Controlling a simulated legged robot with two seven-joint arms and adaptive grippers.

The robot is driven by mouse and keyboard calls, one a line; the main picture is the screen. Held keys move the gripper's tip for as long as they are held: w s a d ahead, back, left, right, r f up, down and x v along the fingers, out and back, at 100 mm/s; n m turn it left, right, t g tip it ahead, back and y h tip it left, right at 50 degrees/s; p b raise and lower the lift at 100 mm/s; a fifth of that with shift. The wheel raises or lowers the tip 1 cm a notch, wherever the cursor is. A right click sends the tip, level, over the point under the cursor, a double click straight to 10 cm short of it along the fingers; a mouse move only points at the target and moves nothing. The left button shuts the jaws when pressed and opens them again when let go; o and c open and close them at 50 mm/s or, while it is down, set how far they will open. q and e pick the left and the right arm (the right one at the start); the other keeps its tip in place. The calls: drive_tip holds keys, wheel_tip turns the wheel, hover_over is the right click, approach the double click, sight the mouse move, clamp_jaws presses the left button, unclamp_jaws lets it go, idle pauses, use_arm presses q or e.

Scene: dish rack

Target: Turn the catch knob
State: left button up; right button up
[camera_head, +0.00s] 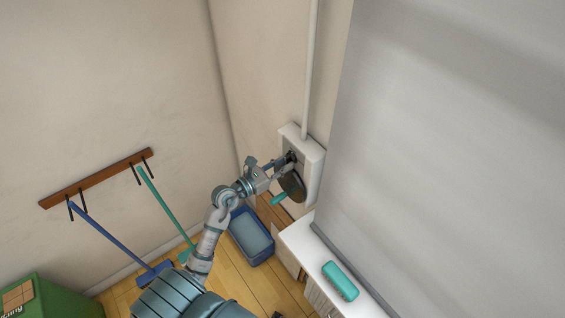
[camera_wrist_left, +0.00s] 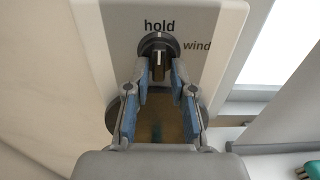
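The catch knob (camera_wrist_left: 159,62) is dark with a white mark and sits on a pale wall box (camera_wrist_left: 100,40). Its mark points up at the word "hold"; "wind" is printed to the right. In the head view the box (camera_head: 315,165) is on the wall beside the grey blind. My left gripper (camera_wrist_left: 160,72) is at the knob, one blue-padded finger on each side, with a narrow gap showing. It also shows at the box in the head view (camera_head: 287,160), where the knob is mostly hidden. My right gripper is not seen.
A dark round crank disc (camera_head: 292,186) with a teal handle (camera_head: 279,198) is just below the knob. A white sill (camera_head: 305,243) with a teal brush (camera_head: 340,281) lies below the blind (camera_head: 450,150). A blue bin (camera_head: 250,238) stands on the floor.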

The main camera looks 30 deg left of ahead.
use_arm(q)
drive_tip(key=shift+o, duration=0.4)
drive_tip(key=shift+w+a+r, duration=0.15)
drive_tip(key=shift+r, duration=0.05)
drive_tip(key=shift+r, duration=0.1)
drive_tip(key=shift+v, duration=1.05)
drive_tip(key=shift+r, duration=0.1)
drive_tip(key=shift+s+a, duration=0.2)
drive_tip(key=shift+s, duration=0.3)
drive_tip(key=b+v, duration=0.1)
drive_tip(key=v, duration=0.4)
drive_tip(key=shift+b, duration=0.35)
